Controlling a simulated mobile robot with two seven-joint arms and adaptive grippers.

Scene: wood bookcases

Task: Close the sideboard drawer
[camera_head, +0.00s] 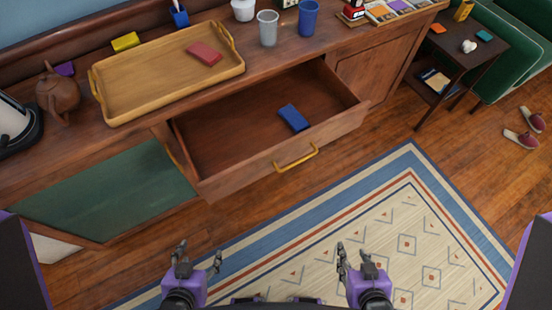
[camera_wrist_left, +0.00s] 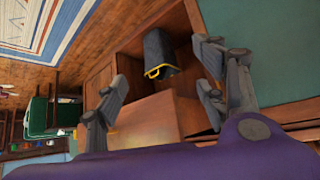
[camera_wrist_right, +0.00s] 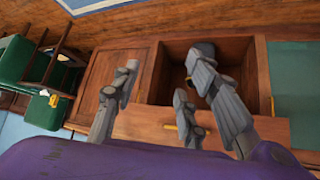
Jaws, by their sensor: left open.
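The sideboard drawer (camera_head: 326,140) is pulled well out, with a yellow bar handle (camera_head: 296,159) on its wooden front. A small blue object (camera_head: 293,118) lies inside it. The drawer front also shows in the right wrist view (camera_wrist_right: 145,124), partly hidden by my fingers. My left gripper (camera_head: 200,252) is open and empty, in front of and apart from the drawer, toward its left. My right gripper (camera_head: 352,254) is open and empty, in front of the drawer and to the right of the handle. Neither touches the drawer in the head view.
On the sideboard top stand a wooden tray (camera_head: 112,114) with a red block (camera_head: 204,54), a brown teapot (camera_head: 58,94) and several cups. A small side table (camera_head: 483,52) stands right. A patterned rug (camera_head: 380,222) covers the floor; the space before the drawer is clear.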

